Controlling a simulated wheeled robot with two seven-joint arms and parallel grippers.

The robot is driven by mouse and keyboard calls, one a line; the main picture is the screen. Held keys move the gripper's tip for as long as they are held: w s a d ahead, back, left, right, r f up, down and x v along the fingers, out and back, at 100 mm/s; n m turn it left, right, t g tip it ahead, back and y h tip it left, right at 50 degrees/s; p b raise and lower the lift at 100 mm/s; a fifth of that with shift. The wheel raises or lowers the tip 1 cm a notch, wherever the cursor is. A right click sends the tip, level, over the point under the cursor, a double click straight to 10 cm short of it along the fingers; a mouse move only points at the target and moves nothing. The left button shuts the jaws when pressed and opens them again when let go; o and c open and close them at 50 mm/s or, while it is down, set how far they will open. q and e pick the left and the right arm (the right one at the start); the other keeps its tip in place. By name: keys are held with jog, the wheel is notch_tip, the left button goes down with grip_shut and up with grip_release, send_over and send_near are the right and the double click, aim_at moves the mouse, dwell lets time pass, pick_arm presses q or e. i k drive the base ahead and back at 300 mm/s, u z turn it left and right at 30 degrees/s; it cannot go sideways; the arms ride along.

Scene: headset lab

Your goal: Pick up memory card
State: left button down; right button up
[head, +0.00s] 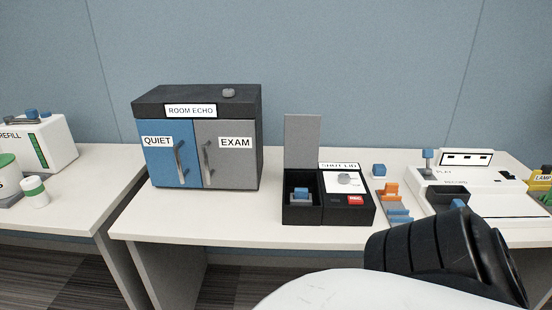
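No piece in the head view is labelled as a memory card, and I cannot tell which one it is. A small blue piece with a grey part (300,195) sits in the left compartment of an open black box (301,216). A small blue block (379,170) lies on the table right of that box. Another blue piece (458,205) shows at the white recorder (480,183), partly hidden by my arm. Neither gripper is in view. Only my white and black arm links show at the lower right.
The box's grey lid (302,141) stands upright. An orange and grey piece (392,196) lies between box and recorder. A blue and grey cabinet (204,140) stands left on the white table (240,213). A separate left table holds a white dispenser (45,142) and a small jar (35,191).

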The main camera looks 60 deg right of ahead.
aim_at(300, 194)
jog(key=i, duration=1.4)
jog(key=z, duration=2.15)
